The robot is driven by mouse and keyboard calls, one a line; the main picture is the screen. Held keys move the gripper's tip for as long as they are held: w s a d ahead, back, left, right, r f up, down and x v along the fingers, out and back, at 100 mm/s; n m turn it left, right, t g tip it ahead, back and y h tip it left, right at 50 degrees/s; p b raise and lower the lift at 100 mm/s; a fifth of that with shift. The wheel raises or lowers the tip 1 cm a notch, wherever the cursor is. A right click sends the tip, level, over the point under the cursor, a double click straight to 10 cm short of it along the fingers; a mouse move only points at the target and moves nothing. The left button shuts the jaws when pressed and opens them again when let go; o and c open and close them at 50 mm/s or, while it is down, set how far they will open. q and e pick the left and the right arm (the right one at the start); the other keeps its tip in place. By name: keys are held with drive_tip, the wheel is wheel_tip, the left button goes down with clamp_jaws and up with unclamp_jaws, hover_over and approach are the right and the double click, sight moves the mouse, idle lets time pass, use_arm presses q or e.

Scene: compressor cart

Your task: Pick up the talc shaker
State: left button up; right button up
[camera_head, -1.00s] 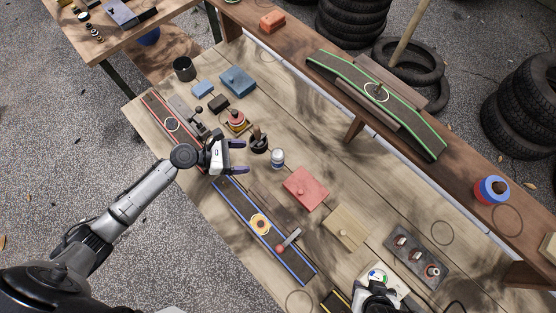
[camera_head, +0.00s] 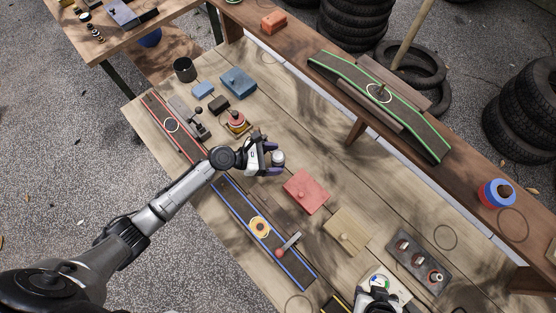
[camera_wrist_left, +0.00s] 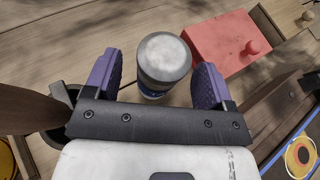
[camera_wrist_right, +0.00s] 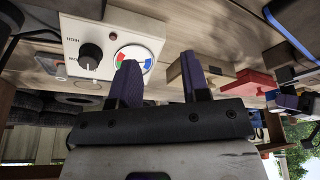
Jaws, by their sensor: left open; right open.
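The talc shaker (camera_head: 278,158) is a small cylinder with a pale grey-white top and a blue band low down, standing upright on the wooden workbench. In the left wrist view the shaker (camera_wrist_left: 164,60) sits between the two purple fingers. My left gripper (camera_head: 272,159) is open around the shaker, with a visible gap on at least one side; the left wrist view also shows the gripper (camera_wrist_left: 160,78). My right gripper (camera_wrist_right: 160,82) is open and empty at the near right of the bench, in front of a white box with a dial (camera_wrist_right: 110,45).
A red lidded box (camera_head: 306,191) stands just right of the shaker. A blue-edged strip (camera_head: 240,207) with a yellow disc lies in front of it. A dark brush-like item (camera_wrist_left: 62,95) is close beside the left gripper.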

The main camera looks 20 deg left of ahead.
use_arm(q)
drive_tip(key=shift+x, duration=0.85)
drive_tip(key=c, duration=1)
drive_tip(key=shift+c, duration=0.2)
